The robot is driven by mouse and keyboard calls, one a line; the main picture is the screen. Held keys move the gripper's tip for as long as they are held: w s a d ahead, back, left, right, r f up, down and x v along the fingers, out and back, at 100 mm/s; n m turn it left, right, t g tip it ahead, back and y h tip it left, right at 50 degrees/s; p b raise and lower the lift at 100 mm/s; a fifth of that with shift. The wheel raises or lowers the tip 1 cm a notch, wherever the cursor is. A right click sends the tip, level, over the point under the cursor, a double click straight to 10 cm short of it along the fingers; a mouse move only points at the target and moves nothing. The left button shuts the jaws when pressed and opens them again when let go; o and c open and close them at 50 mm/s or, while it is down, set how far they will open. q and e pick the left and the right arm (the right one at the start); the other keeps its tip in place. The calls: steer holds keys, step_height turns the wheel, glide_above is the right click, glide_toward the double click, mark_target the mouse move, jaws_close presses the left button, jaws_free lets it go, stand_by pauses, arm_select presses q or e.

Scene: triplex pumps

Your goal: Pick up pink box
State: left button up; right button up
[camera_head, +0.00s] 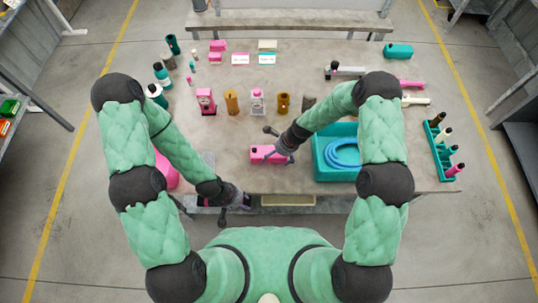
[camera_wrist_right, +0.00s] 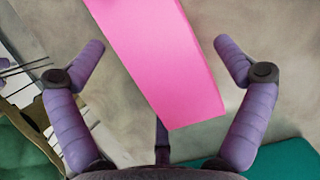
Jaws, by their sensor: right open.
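A pink box (camera_head: 262,154) lies on the grey table near its front edge, left of the teal tray. In the right wrist view the pink box (camera_wrist_right: 160,62) runs from the top edge to the middle. My right gripper (camera_head: 279,145) is open at the box, and its arm hides some of the surroundings. In the right wrist view its purple fingers (camera_wrist_right: 160,55) stand on either side of the box, with gaps showing; I cannot tell the height between them. My left gripper (camera_head: 233,211) looks open and empty, with fingers apart, in front of the table's front edge.
The teal tray (camera_head: 321,172) with a coiled blue hose (camera_head: 342,153) stands right of the box. A teal rack (camera_head: 436,152) with bottles is at the right edge. Behind are pink and brass pumps (camera_head: 231,102), smaller pink boxes (camera_head: 216,57) and bottles (camera_head: 161,73).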

mark_target(276, 154)
steer(key=c, duration=1.3)
step_height(276, 154, up, 10)
steer(key=shift+r, duration=0.1)
steer(key=shift+f+b, duration=3)
steer(key=shift+f, duration=2.05)
